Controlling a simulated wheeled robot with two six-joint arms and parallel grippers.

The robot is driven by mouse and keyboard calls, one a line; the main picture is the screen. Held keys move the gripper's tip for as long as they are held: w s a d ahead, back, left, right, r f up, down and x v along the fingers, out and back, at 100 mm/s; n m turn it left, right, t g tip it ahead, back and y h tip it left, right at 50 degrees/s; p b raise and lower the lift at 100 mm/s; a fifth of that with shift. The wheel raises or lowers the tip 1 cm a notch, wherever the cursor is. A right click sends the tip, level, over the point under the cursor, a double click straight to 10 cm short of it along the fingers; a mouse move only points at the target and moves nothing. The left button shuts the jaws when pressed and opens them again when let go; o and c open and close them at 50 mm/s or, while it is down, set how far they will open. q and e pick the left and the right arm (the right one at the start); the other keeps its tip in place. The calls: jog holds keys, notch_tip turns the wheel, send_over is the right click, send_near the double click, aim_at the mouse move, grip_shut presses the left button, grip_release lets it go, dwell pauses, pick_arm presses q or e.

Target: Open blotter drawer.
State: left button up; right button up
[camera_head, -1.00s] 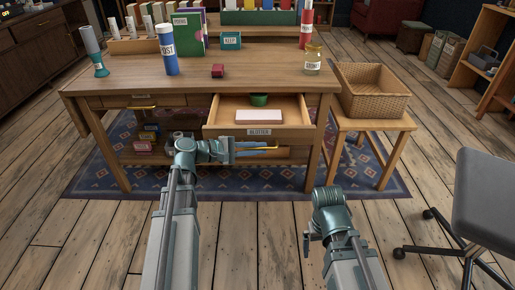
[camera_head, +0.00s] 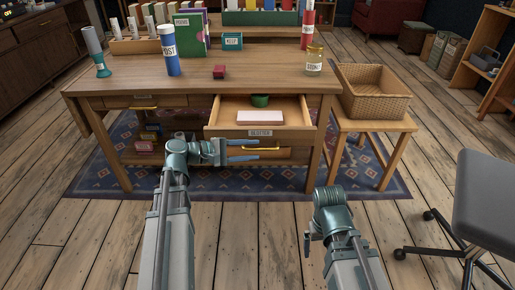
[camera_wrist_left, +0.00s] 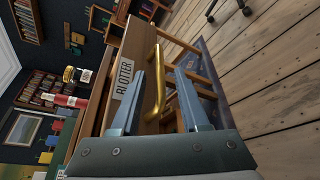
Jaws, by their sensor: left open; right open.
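The blotter drawer (camera_head: 220,131) is pulled out from the wooden desk, with its label "BLOTTER" (camera_head: 260,133) on the front. Inside lie a pinkish-white block (camera_head: 260,117) and a green round item (camera_head: 260,100). My left gripper (camera_head: 258,150) is open in front of the drawer, near its brass handle (camera_head: 262,149). In the left wrist view the handle (camera_wrist_left: 157,80) stands between the spread fingers (camera_wrist_left: 160,95), beside the label; I cannot tell if they touch it. My right gripper (camera_head: 310,240) is low, right of the desk front, away from the drawer; its fingers are barely visible.
A wicker basket (camera_head: 375,103) sits on a stool at the right. A grey chair (camera_head: 485,195) stands at far right. The floor in front is clear.

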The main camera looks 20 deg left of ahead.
pick_arm(q)
jog(key=p+v, duration=0.2)
jog(key=v, duration=0.9)
jog(key=s+d+f+m+g+y+p, duration=0.3)
jog(key=s+d+f+m+g+y, duration=0.3)
jog(key=d+m, duration=0.45)
jog(key=s+d+f+m+g+y+p, duration=0.4)
jog(key=d+m+y, duration=0.35)
jog(key=d, duration=0.55)
notch_tip(320, 180, up, 37)
jog(key=s+p, duration=0.1)
jog(key=p, duration=3.6)
jog(key=shift+r+n+t, duration=0.2)
jog(key=shift+n+t, duration=0.1)
jog(key=shift+t, duration=0.1)
